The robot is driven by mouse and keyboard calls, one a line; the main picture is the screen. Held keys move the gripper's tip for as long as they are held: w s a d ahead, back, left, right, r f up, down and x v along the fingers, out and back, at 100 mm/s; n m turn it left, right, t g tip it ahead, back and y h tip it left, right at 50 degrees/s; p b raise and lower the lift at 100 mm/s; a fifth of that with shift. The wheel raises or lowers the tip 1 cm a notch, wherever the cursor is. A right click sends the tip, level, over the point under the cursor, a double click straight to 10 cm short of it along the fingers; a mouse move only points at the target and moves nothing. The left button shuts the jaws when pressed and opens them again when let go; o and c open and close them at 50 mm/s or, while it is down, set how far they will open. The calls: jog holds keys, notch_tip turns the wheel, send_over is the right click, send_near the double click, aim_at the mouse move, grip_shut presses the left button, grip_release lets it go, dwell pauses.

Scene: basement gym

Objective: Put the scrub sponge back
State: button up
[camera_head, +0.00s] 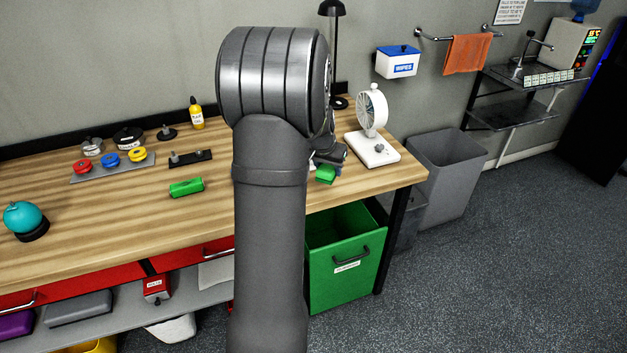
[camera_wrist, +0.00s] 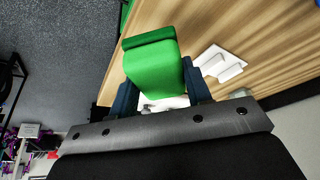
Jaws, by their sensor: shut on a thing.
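The scrub sponge (camera_head: 325,175) is a bright green block with a darker green layer on one face. It fills the space between the two dark blue fingers of my gripper (camera_wrist: 160,88) in the wrist view (camera_wrist: 152,74). My gripper is shut on it near the right end of the wooden workbench, left of the white fan. A white piece with two raised parts (camera_wrist: 222,63), perhaps a holder, lies on the bench beside the sponge in the wrist view. My arm seems to hide it in the head view. I cannot tell the sponge's height above the bench.
The white fan (camera_head: 371,113) stands close to the right of my gripper. A green roll (camera_head: 186,187), a grey tray (camera_head: 113,167) with coloured discs, and a teal ball (camera_head: 23,217) are further left. An open green bin (camera_head: 341,268) is below the bench's front edge.

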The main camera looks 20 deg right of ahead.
jog(key=w+a+f, duration=0.1)
jog(key=w+f, duration=0.1)
jog(key=w, duration=0.1)
jog(key=w+a+f, duration=0.1)
jog(key=shift+w+a, duration=0.15)
jog(key=shift+a, duration=0.2)
jog(key=shift+f, duration=2)
jog(key=o, duration=1)
jog(key=shift+f, duration=0.15)
jog(key=shift+c, duration=0.2)
jog(key=v, duration=1.2)
